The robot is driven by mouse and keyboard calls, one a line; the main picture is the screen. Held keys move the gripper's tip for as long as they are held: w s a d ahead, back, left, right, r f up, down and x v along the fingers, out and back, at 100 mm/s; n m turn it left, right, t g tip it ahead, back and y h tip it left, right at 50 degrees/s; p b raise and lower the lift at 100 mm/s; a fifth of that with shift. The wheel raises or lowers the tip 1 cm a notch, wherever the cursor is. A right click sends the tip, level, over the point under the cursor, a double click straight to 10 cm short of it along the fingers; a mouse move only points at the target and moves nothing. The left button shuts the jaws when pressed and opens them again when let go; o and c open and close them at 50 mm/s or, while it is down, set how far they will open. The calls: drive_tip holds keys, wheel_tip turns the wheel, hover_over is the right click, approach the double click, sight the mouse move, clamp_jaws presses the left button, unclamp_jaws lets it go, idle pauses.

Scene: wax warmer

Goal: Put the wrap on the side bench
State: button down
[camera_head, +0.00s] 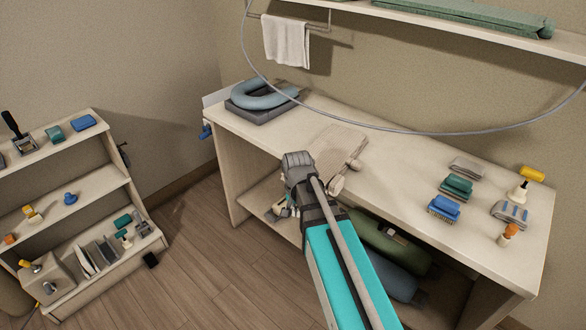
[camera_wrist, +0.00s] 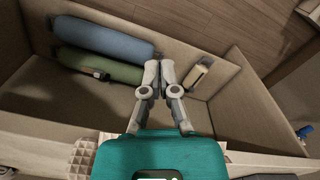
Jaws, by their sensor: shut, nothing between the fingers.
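No item is plainly marked as the wrap, so I cannot tell which one it is. A green roll (camera_head: 400,250) and a blue roll (camera_head: 392,284) lie on the low shelf under the long bench (camera_head: 400,175). The green roll (camera_wrist: 110,68) and blue roll (camera_wrist: 100,38) also show in the wrist view, left of the fingers. My gripper (camera_head: 280,209) is at the open front of the bench, below its top. In the wrist view my gripper (camera_wrist: 160,66) is shut and empty, apart from both rolls. My arm hides part of the low shelf.
A low shelf unit (camera_head: 75,198) with several small tools stands left, across open floor (camera_head: 200,260). A small tan block (camera_wrist: 197,77) lies right of the fingers.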

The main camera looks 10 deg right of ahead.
drive_tip(key=w+a+r+m+p, duration=0.2)
drive_tip(key=w+r+m+p, duration=0.3)
drive_tip(key=r+p, duration=0.7)
drive_tip(key=shift+w+r, duration=0.85)
drive_tip(key=shift+w, duration=0.1)
drive_tip(key=shift+f, duration=0.15)
drive_tip(key=w+d+f+b, duration=0.2)
drive_tip(key=d+f+b, duration=0.1)
drive_tip(key=f+b, duration=0.6)
drive_tip(key=shift+w+f+b, duration=0.15)
drive_tip(key=shift+f+b, duration=0.2)
drive_tip(key=shift+b, duration=0.05)
drive_tip(key=shift+d, duration=0.1)
